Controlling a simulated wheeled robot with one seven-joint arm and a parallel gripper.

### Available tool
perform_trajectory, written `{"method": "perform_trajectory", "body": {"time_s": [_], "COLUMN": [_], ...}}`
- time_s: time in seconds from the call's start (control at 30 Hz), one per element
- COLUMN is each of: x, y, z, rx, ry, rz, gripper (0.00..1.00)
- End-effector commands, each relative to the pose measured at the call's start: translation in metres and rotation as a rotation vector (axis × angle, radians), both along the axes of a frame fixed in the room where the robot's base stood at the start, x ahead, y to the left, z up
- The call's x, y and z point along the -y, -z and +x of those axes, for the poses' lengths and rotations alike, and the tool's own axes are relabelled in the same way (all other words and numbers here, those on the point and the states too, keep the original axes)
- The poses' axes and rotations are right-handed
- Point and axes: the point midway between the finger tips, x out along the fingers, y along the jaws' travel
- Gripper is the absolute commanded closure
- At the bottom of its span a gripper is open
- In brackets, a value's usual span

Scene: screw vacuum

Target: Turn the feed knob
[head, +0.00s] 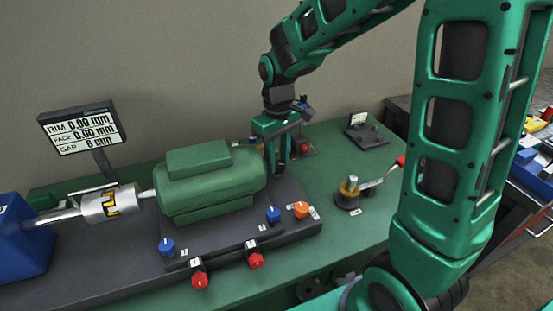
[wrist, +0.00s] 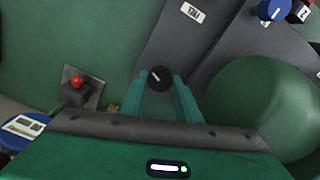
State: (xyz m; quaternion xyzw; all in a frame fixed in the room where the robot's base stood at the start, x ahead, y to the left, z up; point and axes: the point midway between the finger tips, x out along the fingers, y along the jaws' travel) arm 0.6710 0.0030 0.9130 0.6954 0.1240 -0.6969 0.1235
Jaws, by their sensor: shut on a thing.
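My gripper (head: 277,170) points down at the back right end of the green motor in the head view. In the wrist view its two green fingers (wrist: 159,98) stand on either side of a round black knob (wrist: 159,76) with a white mark on top. The gripper is shut on this knob. The knob is hidden behind the fingers and motor in the head view. No readable label shows beside it, so I cannot tell whether it is named feed.
The green motor (head: 212,182) is close beside the gripper. A red button (wrist: 76,82) on a black box is to the left in the wrist view. Blue knobs (head: 273,214), an orange knob (head: 301,210) and red knobs (head: 256,260) line the dark base. A display (head: 82,127) reads GAP 6 mm.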

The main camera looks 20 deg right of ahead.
Motion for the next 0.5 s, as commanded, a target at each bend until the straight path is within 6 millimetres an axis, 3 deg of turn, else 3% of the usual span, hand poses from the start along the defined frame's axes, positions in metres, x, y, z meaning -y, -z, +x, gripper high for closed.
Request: {"method": "perform_trajectory", "body": {"time_s": [0.5], "x": [0.0003], "y": [-0.0019], "z": [0.0031], "rx": [0.009], "ry": [-0.296], "rz": [0.0], "gripper": [0.92]}}
